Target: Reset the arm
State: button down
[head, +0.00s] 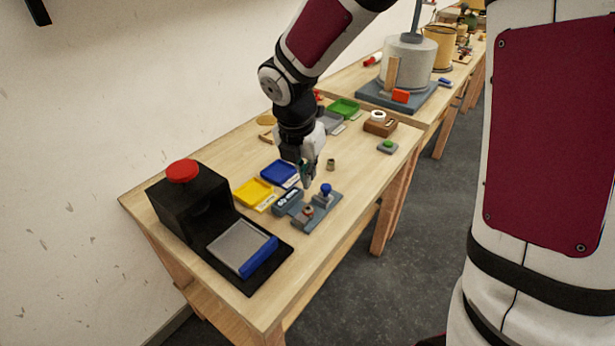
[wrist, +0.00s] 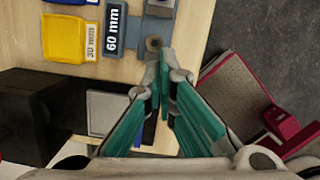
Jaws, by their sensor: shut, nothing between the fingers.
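My gripper (head: 307,181) hangs from my arm, pointing down above the wooden workbench (head: 310,262). It is just above and behind a grey fixture (head: 318,217) with a blue knob (head: 326,188). In the wrist view the teal-lined fingers of my gripper (wrist: 164,62) come together at the tips with nothing between them. The grey block marked 60 mm (wrist: 115,26) and a small round part in the fixture (wrist: 154,43) lie just past the fingertips in that view.
A black box with a red button (head: 182,170) and a grey-blue plate (head: 241,247) stand at the near left. Yellow (head: 253,191), blue (head: 279,172) and green (head: 343,108) trays line the bench. A tape dispenser (head: 380,123) and green button (head: 388,146) sit farther right.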

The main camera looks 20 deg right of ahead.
dwell(0.3)
jog(key=s+d+r+m+t+p, duration=0.1)
jog(key=s+d+r+m, duration=0.3)
jog(key=s+r+m, duration=0.85)
jog(key=s+r+m+t+y+p, duration=0.1)
jog(key=s+r+m, duration=0.3)
jog(key=s+m, duration=0.9)
jog(key=shift+s+a+m+y+p, duration=0.2)
jog(key=shift+s+m+y+p, duration=0.15)
jog(key=shift+m, duration=0.4)
jog(key=shift+r, duration=0.15)
jog(key=shift+a, duration=0.4)
